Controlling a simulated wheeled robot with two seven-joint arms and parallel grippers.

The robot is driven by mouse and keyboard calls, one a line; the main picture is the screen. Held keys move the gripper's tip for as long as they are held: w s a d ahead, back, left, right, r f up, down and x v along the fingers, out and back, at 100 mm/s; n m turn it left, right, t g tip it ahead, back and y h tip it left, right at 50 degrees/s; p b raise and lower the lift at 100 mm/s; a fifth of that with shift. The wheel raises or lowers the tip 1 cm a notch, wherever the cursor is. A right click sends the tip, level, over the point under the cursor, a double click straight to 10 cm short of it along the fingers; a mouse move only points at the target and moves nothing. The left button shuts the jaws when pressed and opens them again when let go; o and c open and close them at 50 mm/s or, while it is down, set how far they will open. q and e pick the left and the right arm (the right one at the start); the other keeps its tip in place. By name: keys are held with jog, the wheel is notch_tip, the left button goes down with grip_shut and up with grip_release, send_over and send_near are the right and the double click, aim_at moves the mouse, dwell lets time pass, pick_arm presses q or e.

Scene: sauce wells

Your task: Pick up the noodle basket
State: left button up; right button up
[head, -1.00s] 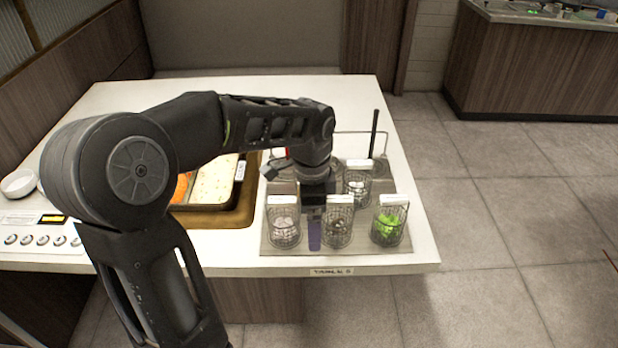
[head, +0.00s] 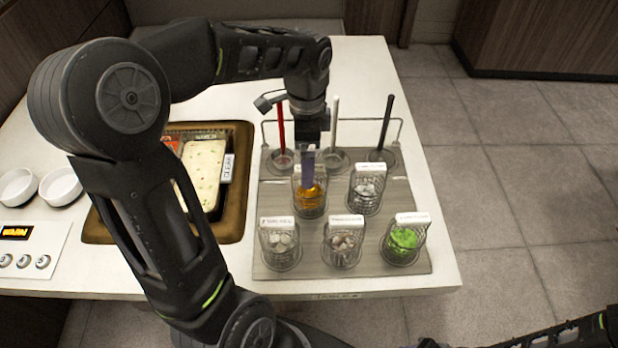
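Several wire baskets with white label tags stand on a grey board (head: 290,183). The basket with orange contents (head: 310,198) is at the back left, and one with pale contents (head: 367,190) is at the back right. In front are baskets with whitish (head: 281,245), grey-brown (head: 343,244) and green contents (head: 404,241). The labels are too small to tell which is the noodle basket. My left gripper (head: 308,165) points down over the orange basket and partly hides its tag; its finger opening is edge-on, and contact is unclear. My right gripper is out of view.
Red (head: 282,125), white (head: 334,120) and dark (head: 387,122) handles stand upright behind the baskets, inside a metal rail (head: 399,130). A brown-rimmed tray (head: 240,190) lies left of the board. White bowls (head: 60,186) are at the far left.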

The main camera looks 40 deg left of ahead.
aim_at(312, 198)
pick_arm(q)
jog(key=shift+w, duration=0.1)
jog(key=shift+s+d, duration=0.1)
jog(key=shift+s, duration=0.1)
jog(key=shift+f, duration=1.25)
jog(key=shift+w+d+f+p, duration=0.1)
jog(key=shift+f+p, duration=0.1)
jog(key=shift+f, duration=1.15)
jog(key=shift+w+d+f+p, duration=0.1)
jog(key=shift+f+p, duration=0.1)
jog(key=shift+f, duration=1.1)
jog(key=shift+c, duration=0.2)
jog(key=c, duration=1.6)
jog(key=shift+r, duration=0.15)
